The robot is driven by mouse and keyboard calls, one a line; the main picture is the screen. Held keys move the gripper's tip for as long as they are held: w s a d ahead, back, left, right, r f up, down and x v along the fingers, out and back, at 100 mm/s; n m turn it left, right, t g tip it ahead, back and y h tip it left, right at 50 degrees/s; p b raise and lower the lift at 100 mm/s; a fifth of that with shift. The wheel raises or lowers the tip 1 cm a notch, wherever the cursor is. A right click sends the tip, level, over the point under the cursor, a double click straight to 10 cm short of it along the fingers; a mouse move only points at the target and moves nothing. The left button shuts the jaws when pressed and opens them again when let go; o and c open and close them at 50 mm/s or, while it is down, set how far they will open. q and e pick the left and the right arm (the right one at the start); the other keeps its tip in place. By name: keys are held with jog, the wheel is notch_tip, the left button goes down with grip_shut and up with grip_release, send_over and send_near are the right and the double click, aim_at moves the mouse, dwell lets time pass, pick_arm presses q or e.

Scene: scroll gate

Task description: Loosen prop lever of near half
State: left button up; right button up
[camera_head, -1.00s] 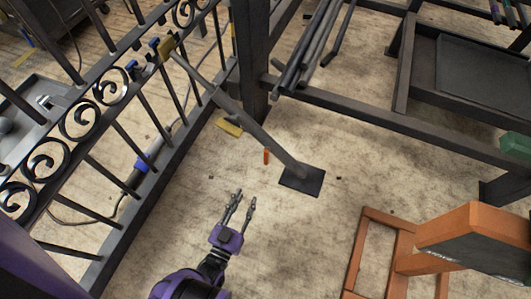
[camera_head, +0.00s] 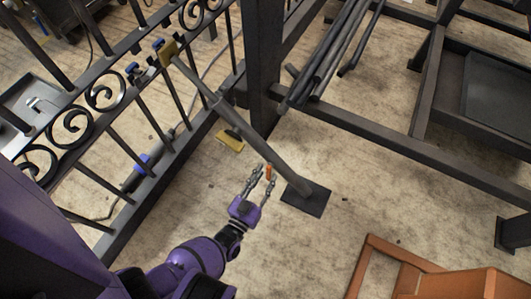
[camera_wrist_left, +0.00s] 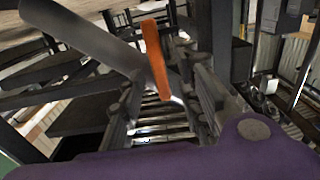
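A grey diagonal prop (camera_head: 235,115) runs from a yellow clamp (camera_head: 170,50) on the black scroll gate (camera_head: 105,95) down to a dark square foot plate (camera_head: 306,198) on the floor. A small orange lever (camera_head: 268,172) sits on the prop's lower part. My left gripper (camera_head: 262,178) is open, with its fingertips close to the lever in the head view. In the left wrist view the orange lever (camera_wrist_left: 155,60) stands between the finger lines, beyond or at the tips, with the grey prop (camera_wrist_left: 85,35) beside it. Contact cannot be told. My right gripper is not in view.
A dark post (camera_head: 262,60) and a low rail (camera_head: 400,145) stand behind the prop, with grey bars (camera_head: 330,50) lying across the frame. A yellow block (camera_head: 231,143) lies by the gate's base. An orange stand (camera_head: 420,275) is at lower right. Floor between is bare.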

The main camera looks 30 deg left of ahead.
pick_arm(q)
jog(key=shift+w, duration=0.3)
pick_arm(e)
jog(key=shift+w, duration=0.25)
pick_arm(q)
grip_shut()
jog(key=shift+d+n, duration=0.1)
jog(key=shift+n, duration=0.2)
jog(key=n, duration=0.2)
jog(key=shift+d+n, duration=0.3)
jog(key=shift+d, duration=0.1)
jog(key=shift+d+r+n, duration=0.15)
jog(key=shift+d+n, duration=0.1)
jog(key=shift+n, duration=0.7)
jog(key=shift+d+r+n, duration=0.15)
jog(key=shift+d+n, duration=0.05)
jog(key=shift+n, duration=0.75)
